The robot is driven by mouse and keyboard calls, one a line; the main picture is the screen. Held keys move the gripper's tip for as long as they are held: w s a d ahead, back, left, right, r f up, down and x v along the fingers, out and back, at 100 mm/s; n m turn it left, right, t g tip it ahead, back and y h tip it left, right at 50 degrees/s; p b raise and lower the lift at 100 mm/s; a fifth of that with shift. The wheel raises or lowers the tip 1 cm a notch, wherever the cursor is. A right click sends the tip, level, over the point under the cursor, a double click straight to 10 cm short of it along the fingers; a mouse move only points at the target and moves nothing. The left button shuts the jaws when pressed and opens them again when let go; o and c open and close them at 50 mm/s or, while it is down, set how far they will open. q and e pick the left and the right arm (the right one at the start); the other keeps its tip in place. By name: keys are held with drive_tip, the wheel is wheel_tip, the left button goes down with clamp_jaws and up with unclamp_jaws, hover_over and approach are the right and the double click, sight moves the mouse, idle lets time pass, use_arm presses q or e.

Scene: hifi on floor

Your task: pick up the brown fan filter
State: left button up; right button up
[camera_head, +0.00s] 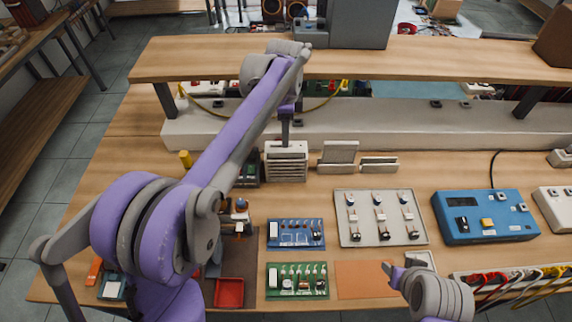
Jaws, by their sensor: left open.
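A slatted, box-shaped unit (286,163), pale with brownish-grey vents, stands upright on the workbench below the raised shelf. It is the thing that looks most like the fan filter. My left arm reaches in from the left, and my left gripper (285,134) points down at the top of this unit. The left gripper is open; its fingertips are small here, and I cannot tell whether they touch the unit. My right gripper (398,271) is low at the right, near an orange-brown flat square (362,281). Its jaws are not clear.
A blue circuit board (296,234) and a green one (297,281) lie in front. A metal switch panel (381,218) and a blue box (486,217) are to the right. Pale brackets (338,158) stand close beside the unit. The wooden shelf (440,62) overhangs behind.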

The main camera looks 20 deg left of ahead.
sight(286, 150)
use_arm(q)
drive_tip(key=shift+d+f, duration=0.15)
drive_tip(key=shift+f, duration=3)
clamp_jaws()
